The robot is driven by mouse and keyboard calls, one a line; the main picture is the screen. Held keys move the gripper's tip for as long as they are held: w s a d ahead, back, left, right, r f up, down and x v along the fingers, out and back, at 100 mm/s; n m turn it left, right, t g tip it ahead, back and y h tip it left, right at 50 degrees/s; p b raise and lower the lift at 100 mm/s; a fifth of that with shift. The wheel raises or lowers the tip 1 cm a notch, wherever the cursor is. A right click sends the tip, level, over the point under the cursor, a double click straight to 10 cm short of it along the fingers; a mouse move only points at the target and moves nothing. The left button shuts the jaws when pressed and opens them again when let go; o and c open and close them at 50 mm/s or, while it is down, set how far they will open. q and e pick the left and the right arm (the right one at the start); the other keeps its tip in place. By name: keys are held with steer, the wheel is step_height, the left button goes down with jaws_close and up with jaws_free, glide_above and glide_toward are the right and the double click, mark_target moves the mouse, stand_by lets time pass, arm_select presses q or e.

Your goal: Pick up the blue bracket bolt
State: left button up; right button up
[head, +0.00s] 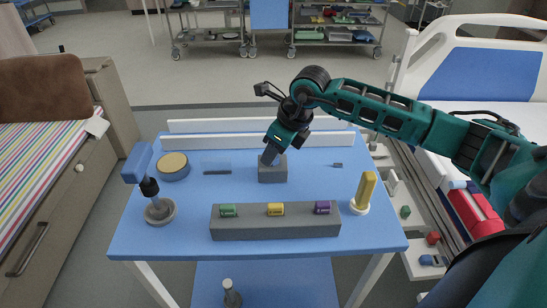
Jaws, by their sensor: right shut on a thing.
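My right gripper (267,160) reaches down from the right to the top of a small grey block (272,174) in the middle of the blue table. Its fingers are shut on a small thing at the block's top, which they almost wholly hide. I take this to be the blue bracket bolt, but its shape and colour do not show clearly. I cannot tell whether it still sits in the block. My left gripper is not in view.
A long grey holder (275,230) carries green, yellow and purple pieces in front. A blue-headed tool on a stand (159,211) and a round tan-topped tin (173,165) are left. A yellow post (365,188) stands right. A small dark piece (337,165) lies behind it. White rails (215,141) edge the back.

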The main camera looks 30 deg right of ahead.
jaws_close()
steer(key=shift+r+p, duration=2.6)
steer(key=shift+r, duration=1.3)
